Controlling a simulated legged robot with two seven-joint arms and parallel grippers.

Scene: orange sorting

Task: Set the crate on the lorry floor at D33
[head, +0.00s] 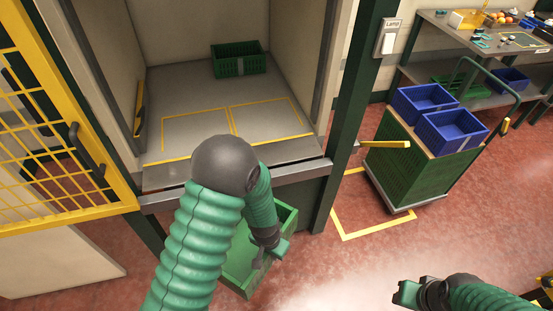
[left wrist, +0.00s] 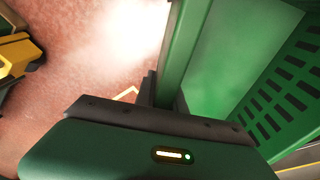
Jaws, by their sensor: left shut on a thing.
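A green crate (head: 238,264) hangs below and in front of the lorry's sill, partly hidden by my left arm. My left gripper (head: 262,262) is shut on the crate's wall at its right side. In the left wrist view the crate's green wall (left wrist: 187,55) stands between the dark fingers, with its slotted side beyond. The grey lorry floor (head: 190,90) carries two yellow outlined rectangles side by side near the front. No D33 label is readable. My right gripper (head: 405,292) is at the bottom right, away from the crate; its jaw opening is unclear.
A dark green crate (head: 238,62) stands at the back of the lorry floor. A yellow mesh door (head: 60,130) is at the left, a green post (head: 350,110) at the right. A trolley (head: 405,170) carries two blue crates. The floor rectangles are empty.

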